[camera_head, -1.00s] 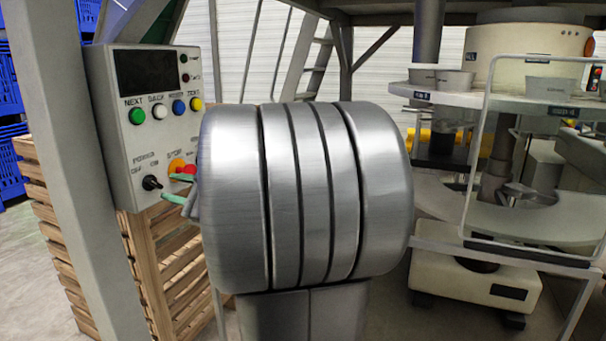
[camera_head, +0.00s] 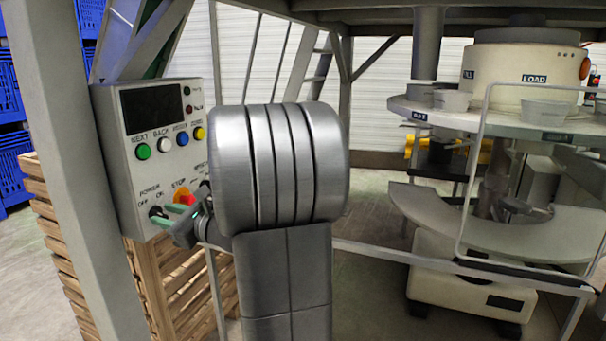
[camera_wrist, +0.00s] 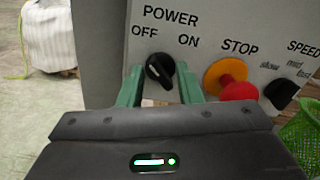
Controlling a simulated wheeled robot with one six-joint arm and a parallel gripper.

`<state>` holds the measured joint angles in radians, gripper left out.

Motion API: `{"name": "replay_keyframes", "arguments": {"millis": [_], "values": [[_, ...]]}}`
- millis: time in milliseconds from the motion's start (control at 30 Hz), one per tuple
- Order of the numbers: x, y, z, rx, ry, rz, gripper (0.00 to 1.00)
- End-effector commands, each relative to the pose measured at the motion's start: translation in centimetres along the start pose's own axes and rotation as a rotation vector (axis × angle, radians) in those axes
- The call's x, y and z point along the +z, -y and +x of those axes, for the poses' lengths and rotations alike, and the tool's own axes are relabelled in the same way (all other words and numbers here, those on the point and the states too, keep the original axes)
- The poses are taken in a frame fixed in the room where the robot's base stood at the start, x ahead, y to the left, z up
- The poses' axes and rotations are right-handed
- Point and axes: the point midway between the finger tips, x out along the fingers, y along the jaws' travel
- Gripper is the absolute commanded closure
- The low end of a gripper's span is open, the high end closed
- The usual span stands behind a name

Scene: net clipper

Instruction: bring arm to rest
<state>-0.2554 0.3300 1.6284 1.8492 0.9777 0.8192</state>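The control panel (camera_head: 160,160) is a light grey box with a dark screen, coloured buttons and a black power knob (camera_head: 157,212), at left in the head view. My gripper (camera_wrist: 160,76) has two green fingers standing apart, with nothing held between them. In the wrist view the power knob (camera_wrist: 160,69) shows between the fingertips, with a visible gap on each side. I cannot tell how near the tips are to the panel face. In the head view my arm covers part of the panel's right side and my gripper (camera_head: 170,218) is low in front of it.
A red and orange stop button (camera_wrist: 232,82) and a black speed knob (camera_wrist: 281,93) sit right of the power knob. A grey post (camera_head: 75,130) stands left of the panel, wooden slatted crates (camera_head: 60,230) behind. A cream machine (camera_head: 525,65) with round shelves stands at right.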

Motion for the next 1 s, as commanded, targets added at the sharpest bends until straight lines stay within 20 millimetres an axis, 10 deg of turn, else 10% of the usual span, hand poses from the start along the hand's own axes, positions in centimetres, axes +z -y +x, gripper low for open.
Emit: {"name": "replay_keyframes", "arguments": {"millis": [1000], "values": [[-0.07,0.28,0.0,-0.001,0.0,0.448,0.68]]}}
